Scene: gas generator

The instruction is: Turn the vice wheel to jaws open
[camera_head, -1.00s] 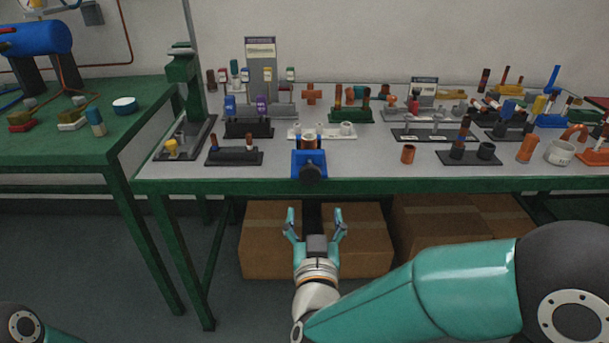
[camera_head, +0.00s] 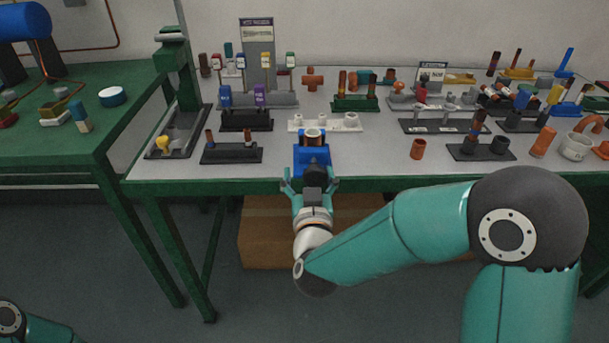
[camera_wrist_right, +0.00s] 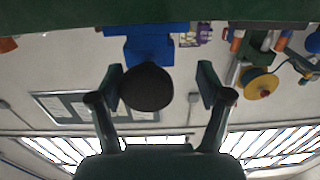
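In the right wrist view the black wheel (camera_wrist_right: 146,87) sits between the spread fingers of the gripper (camera_wrist_right: 160,86), nearer the left one. There is a clear gap on the right; I cannot tell whether the left finger touches. My left gripper is out of view.
The grey bench (camera_head: 378,160) has a green front edge and carries several holders and a loose orange ring (camera_head: 418,149). A green side table (camera_head: 60,140) stands at left. A cardboard box (camera_head: 262,235) is under the bench. Space in front of the bench is free.

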